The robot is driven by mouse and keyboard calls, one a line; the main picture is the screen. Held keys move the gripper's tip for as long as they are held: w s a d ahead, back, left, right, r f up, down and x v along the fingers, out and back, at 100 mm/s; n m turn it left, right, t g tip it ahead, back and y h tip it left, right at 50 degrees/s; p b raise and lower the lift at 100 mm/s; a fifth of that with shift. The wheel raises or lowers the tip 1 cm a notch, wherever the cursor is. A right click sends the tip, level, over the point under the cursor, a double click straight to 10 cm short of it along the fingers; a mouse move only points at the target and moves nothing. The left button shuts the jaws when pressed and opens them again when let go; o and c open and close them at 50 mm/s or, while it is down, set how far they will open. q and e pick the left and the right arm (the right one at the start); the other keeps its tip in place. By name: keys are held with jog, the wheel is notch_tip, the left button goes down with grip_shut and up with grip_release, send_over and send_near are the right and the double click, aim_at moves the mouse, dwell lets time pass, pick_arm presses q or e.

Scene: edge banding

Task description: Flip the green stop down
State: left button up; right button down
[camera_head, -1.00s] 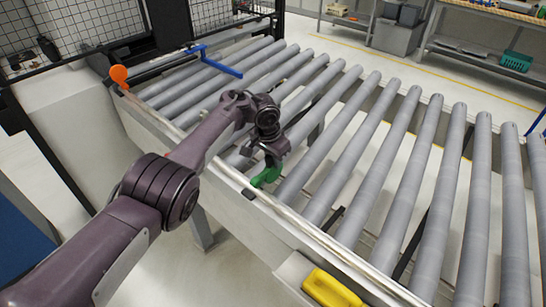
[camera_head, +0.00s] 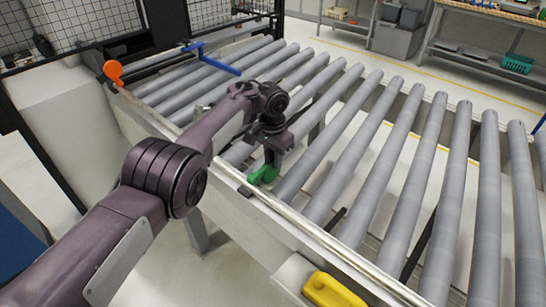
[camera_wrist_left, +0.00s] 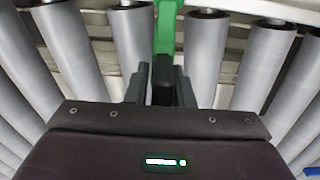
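The green stop (camera_head: 263,174) shows at the near rail of the roller conveyor, just below my left gripper (camera_head: 271,155). In the left wrist view the green stop (camera_wrist_left: 164,32) is an upright bar running from the top edge down to between the two dark fingers of my left gripper (camera_wrist_left: 162,82). The fingers stand apart, one on each side of it, and I see no clear grip. A dark block covers part of the bar between the fingers. My right gripper is in neither view.
The grey rollers (camera_head: 365,155) fill the middle and right. An orange round knob (camera_head: 113,70) and a blue bar (camera_head: 212,60) are at the far left end. A yellow object (camera_head: 331,290) lies at the front edge. Shelves stand at the back.

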pick_arm(q)
jog(key=shift+o, duration=1.2)
jog(key=shift+f, duration=0.1)
jog(key=shift+o, duration=0.2)
jog(key=shift+w+d, duration=0.1)
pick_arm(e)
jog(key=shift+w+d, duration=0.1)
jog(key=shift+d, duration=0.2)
pick_arm(q)
notch_tip(320, 180, up, 8)
jog(key=shift+f, duration=0.1)
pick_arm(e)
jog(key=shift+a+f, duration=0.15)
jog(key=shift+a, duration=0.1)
